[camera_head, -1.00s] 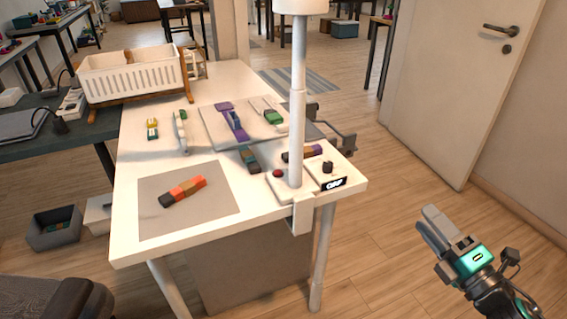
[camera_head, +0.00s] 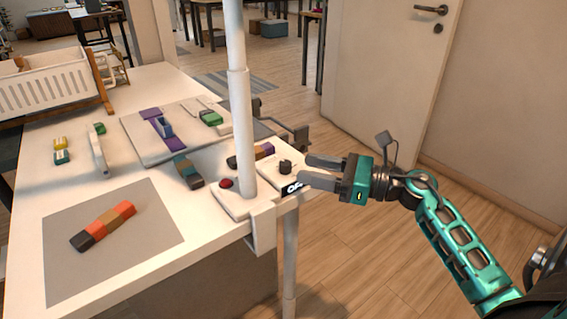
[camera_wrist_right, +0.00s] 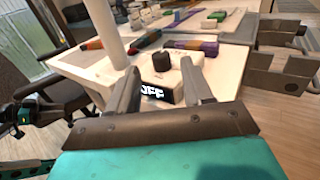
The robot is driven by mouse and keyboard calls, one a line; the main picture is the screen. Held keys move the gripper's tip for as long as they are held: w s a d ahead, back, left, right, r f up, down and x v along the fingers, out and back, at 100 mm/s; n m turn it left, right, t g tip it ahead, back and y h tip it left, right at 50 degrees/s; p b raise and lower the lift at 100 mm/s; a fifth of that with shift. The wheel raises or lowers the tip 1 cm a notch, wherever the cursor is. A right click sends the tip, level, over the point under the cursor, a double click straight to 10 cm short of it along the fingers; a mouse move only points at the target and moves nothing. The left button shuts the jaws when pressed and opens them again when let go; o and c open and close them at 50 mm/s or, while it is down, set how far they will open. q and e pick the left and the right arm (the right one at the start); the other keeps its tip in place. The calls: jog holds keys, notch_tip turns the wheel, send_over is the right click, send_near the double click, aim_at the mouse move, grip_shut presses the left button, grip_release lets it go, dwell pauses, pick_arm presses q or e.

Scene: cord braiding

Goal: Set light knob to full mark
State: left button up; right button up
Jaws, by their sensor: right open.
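The light knob is a small black knob (camera_head: 286,166) on a white box (camera_head: 268,178) at the table's right front corner, beside the white lamp post. A black label on the box front shows white letters, partly covered by a finger in the head view; in the right wrist view it appears to end in "FF". My right gripper (camera_head: 306,171) is open, its two grey fingers pointing left toward the knob. In the right wrist view the knob (camera_wrist_right: 161,61) stands ahead, between the open fingertips (camera_wrist_right: 160,76), and looks untouched.
The white post (camera_head: 240,100) rises close left of the knob, with a red button (camera_head: 226,183) at its base. A grey mat (camera_head: 110,235) holds a joined orange and brown piece. A clamp-like dark bracket (camera_head: 295,135) sticks out behind the box. Floor right of the table is clear.

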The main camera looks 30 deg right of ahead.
aim_at(285, 162)
jog(key=x, duration=0.6)
jog(key=shift+w+a, duration=0.15)
jog(key=c, duration=0.9)
